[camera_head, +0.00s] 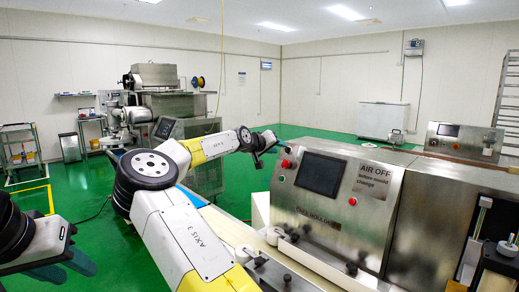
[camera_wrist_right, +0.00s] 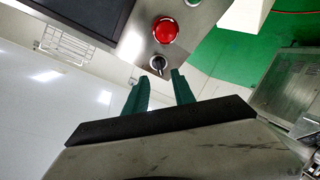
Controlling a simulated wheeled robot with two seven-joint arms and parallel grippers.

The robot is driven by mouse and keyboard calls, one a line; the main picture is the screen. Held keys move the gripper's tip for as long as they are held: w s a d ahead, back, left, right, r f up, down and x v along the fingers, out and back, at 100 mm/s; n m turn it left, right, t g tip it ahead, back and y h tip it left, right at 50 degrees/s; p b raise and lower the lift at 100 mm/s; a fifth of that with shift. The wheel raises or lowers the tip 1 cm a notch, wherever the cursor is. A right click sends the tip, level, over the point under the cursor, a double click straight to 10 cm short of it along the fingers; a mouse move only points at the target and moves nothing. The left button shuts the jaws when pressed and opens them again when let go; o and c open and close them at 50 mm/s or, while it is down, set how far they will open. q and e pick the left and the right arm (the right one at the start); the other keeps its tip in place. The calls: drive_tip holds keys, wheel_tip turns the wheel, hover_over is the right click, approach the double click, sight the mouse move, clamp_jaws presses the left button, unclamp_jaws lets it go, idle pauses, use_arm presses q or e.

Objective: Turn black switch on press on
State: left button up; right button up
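In the right wrist view, a small black switch (camera_wrist_right: 157,64) with a light ring sits on the metal panel, beside the red button (camera_wrist_right: 166,30). My right gripper (camera_wrist_right: 160,80) is open, its two green fingers apart and pointing at the switch, one to each side of it in the picture. Whether they touch it I cannot tell. In the head view, my right gripper (camera_head: 265,146) is just left of the press panel's red button (camera_head: 286,164); the switch is too small to make out surely there. My left gripper (camera_head: 66,265) is at the lower left, fingers apart, empty and away from the press.
The steel press (camera_head: 345,200) has a dark screen (camera_head: 320,174) near the red button and a second red button (camera_head: 352,201) at the panel's right. Another machine (camera_head: 155,100) stands at the back left. Green floor (camera_head: 105,240) is open left of the press.

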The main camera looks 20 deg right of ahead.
sight(287, 149)
drive_tip(key=x, duration=0.4)
drive_tip(key=shift+w+d+f, duration=0.15)
drive_tip(key=shift+w+d, duration=0.05)
drive_tip(key=shift+d, duration=0.15)
drive_tip(key=shift+c, duration=0.2)
clamp_jaws()
